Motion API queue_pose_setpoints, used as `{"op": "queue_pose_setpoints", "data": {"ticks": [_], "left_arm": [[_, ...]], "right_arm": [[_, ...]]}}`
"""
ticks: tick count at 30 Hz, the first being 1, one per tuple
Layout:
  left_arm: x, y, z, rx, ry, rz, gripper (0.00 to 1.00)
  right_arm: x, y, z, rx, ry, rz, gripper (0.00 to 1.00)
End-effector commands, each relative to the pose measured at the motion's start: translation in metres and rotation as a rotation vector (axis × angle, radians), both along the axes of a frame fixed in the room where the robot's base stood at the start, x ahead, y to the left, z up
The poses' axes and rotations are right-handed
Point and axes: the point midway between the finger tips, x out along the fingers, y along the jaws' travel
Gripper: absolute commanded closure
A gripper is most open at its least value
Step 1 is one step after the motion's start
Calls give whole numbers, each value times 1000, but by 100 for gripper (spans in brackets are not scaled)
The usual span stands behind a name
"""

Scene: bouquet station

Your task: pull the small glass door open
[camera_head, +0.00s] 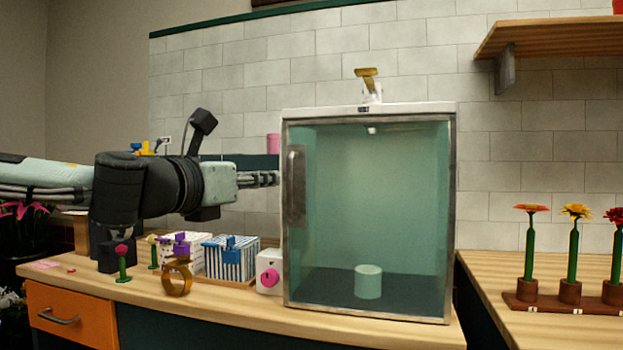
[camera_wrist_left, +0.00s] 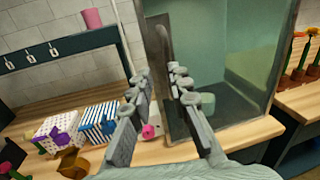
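The small glass door (camera_head: 385,215) is the metal-framed front of a white-topped cabinet and looks shut. Its dark upright handle (camera_head: 296,186) is on the door's left side. My left gripper (camera_head: 276,179) is level with the handle, at the door's left edge. In the left wrist view the two fingers of my left gripper (camera_wrist_left: 160,76) are spread, with the handle (camera_wrist_left: 164,52) showing between and beyond the tips. I cannot tell whether they touch it. The glass door (camera_wrist_left: 222,60) fills the upper right there. My right gripper is not in view.
A pale green cylinder (camera_head: 368,282) stands inside the cabinet. Flowers in a wooden stand (camera_head: 541,304) are at right.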

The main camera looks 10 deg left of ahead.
Motion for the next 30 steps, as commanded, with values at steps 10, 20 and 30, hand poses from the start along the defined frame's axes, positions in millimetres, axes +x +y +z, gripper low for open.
{"op": "queue_pose_setpoints", "data": {"ticks": [10,20,30], "left_arm": [[27,-18,1,40,-2,-17,82],[68,-27,2,36,-3,-16,82],[74,-28,2,36,-5,-17,82]], "right_arm": [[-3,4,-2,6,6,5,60],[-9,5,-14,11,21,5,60],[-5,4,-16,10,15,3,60]]}}
